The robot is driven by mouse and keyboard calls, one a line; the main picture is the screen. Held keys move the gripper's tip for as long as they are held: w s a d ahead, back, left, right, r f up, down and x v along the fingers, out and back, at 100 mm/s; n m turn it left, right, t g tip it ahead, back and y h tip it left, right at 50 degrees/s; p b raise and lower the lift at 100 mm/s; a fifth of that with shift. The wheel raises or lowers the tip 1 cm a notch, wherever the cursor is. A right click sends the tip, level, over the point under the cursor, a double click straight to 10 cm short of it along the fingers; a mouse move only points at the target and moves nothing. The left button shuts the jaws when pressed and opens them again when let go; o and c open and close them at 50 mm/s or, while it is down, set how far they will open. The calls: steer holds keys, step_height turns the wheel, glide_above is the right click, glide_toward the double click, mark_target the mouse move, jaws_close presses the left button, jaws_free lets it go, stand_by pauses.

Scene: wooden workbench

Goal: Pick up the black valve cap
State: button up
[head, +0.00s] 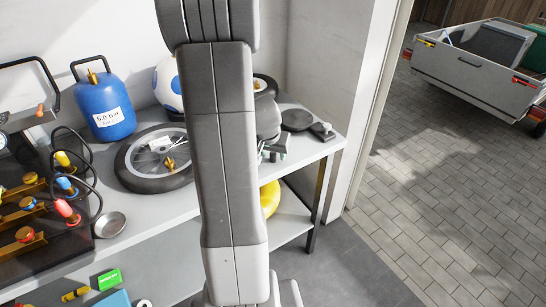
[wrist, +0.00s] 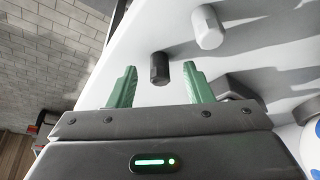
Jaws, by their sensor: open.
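The black valve cap (wrist: 159,74) is a small dark, ridged cylinder on the white bench top in the wrist view. My gripper (wrist: 160,68) is open, with one green finger on either side of the cap. The cap lies between the fingertips with a visible gap to each, and nothing is held. In the head view my gripper (head: 273,153) is partly hidden behind my arm, over the right part of the bench. I cannot make out the cap there.
A light grey cap (wrist: 208,28) stands just beyond the black one. A dark angular part (wrist: 242,88) is right of the right finger. The bench (head: 328,146) also holds a wheel (head: 128,175), a blue tank (head: 103,110), a ball (head: 168,82) and a metal dish (head: 110,223).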

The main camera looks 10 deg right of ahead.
jaws_close()
steer(key=shift+r, duration=0.1)
